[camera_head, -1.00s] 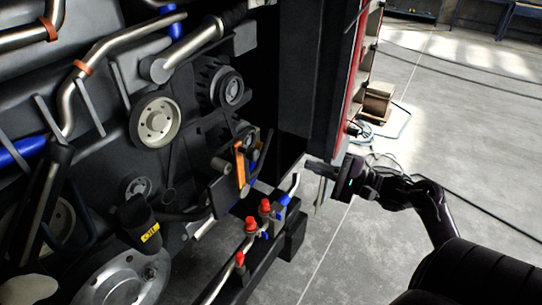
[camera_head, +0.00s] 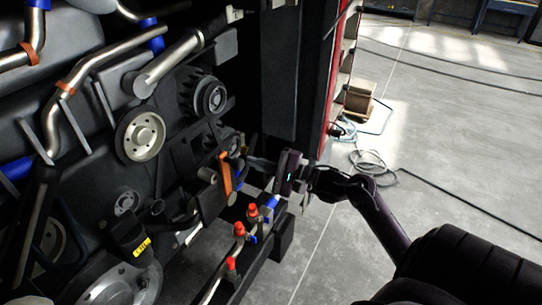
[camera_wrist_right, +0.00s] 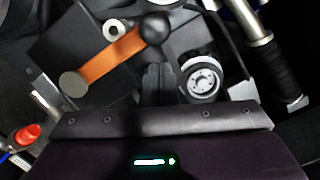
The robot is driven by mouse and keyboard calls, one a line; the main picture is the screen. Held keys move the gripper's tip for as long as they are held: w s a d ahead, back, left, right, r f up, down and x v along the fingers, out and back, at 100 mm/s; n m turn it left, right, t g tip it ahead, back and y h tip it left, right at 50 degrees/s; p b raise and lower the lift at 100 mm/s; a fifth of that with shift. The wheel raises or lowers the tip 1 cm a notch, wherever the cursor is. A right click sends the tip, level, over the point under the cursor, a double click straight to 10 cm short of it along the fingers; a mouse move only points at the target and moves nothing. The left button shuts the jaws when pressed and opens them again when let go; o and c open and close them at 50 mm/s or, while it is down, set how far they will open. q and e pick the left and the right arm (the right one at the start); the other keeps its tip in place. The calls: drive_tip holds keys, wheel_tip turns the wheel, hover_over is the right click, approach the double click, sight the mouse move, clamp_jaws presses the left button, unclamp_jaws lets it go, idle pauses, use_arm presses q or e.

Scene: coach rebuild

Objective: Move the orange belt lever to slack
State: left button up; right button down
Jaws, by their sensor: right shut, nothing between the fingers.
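The orange belt lever (camera_head: 225,173) stands nearly upright on the front of the engine in the head view. In the right wrist view the lever (camera_wrist_right: 108,60) slants from a grey round end at lower left up to a black ball knob (camera_wrist_right: 154,28). My right gripper (camera_head: 254,162) is just right of the lever in the head view, its fingers pointing left at it. In the wrist view its fingers (camera_wrist_right: 158,80) are shut and empty, below the knob and right of the orange bar. Contact with the lever cannot be told. My left gripper is not in view.
Red-capped valves (camera_head: 239,229) stand below the lever. A pale pulley (camera_head: 140,136) and pipes crowd the engine to the left. A dark upright panel with a red edge (camera_head: 331,85) rises behind my right gripper. Open floor with cables (camera_head: 372,165) lies to the right.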

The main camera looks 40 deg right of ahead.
drive_tip(key=shift+s+a+r, duration=0.25)
drive_tip(key=shift+a+r, duration=0.05)
drive_tip(key=shift+a, duration=0.3)
drive_tip(key=shift+p, duration=0.3)
